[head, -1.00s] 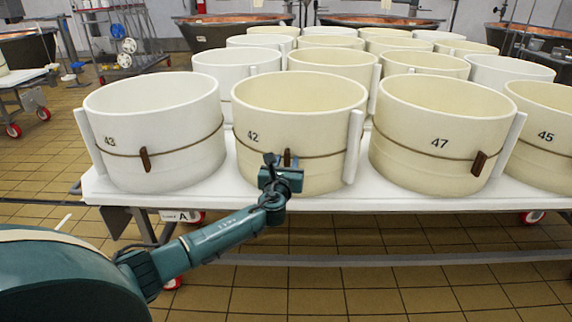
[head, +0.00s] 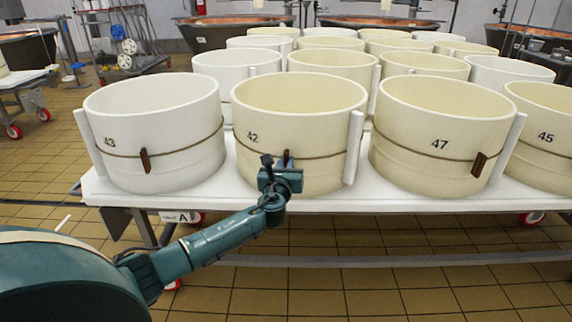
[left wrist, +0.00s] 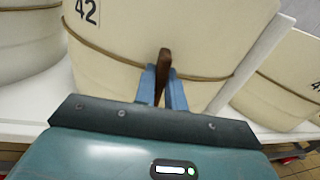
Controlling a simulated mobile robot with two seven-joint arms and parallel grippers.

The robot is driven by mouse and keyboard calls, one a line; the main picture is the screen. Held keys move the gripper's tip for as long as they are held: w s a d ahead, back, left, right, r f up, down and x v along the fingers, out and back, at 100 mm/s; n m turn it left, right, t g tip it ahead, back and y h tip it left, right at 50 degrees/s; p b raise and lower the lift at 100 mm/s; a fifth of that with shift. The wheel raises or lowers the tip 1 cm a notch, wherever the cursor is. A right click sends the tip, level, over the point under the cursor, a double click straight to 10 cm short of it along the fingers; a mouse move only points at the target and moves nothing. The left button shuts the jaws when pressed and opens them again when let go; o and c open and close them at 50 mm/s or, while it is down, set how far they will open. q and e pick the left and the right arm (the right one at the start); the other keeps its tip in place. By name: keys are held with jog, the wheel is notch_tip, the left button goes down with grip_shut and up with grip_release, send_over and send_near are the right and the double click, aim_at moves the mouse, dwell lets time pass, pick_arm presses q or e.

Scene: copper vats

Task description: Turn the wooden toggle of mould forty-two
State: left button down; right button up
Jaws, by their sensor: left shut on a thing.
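Mould forty-two (head: 330,125) is a cream round mould in the front row on the white table, with a cord around it. Its number also shows in the left wrist view on the mould wall (left wrist: 120,60). Its brown wooden toggle (left wrist: 164,62) hangs on the cord and stands nearly upright, leaning slightly. My left gripper (left wrist: 162,88) is shut on the toggle, with one blue finger on each side of its lower part. In the head view the left gripper (head: 282,162) is at the mould's front and hides most of the toggle. My right gripper is not in view.
Mould 43 (head: 180,115) stands close on the left, mould 47 (head: 410,125) close on the right and mould 45 (head: 545,125) beyond it. More moulds stand behind. The white table (head: 330,199) ends just below the gripper. The tiled floor in front is clear.

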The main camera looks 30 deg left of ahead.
pick_arm(q)
jog(key=n, duration=0.5)
jog(key=shift+a+f+b, duration=0.1)
jog(key=shift+a+b, duration=0.05)
jog(key=shift+b, duration=0.25)
jog(key=n+b, duration=0.1)
jog(key=n, duration=0.3)
jog(key=n+b, duration=0.1)
jog(key=n, duration=0.3)
jog(key=n+b, duration=0.1)
jog(key=n, duration=0.3)
jog(key=shift+s+a+f, duration=0.15)
jog(key=shift+a+f, duration=0.05)
jog(key=shift+f, duration=0.1)
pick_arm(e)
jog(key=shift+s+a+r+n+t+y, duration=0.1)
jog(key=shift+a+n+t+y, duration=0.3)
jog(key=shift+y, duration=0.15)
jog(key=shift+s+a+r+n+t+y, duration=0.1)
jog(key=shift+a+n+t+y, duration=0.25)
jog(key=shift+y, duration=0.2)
pick_arm(q)
jog(key=shift+n, duration=0.3)
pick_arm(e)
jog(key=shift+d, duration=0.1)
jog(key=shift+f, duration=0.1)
pick_arm(q)
jog(key=c, duration=1.5)
grip_release()
jog(key=shift+o, duration=0.2)
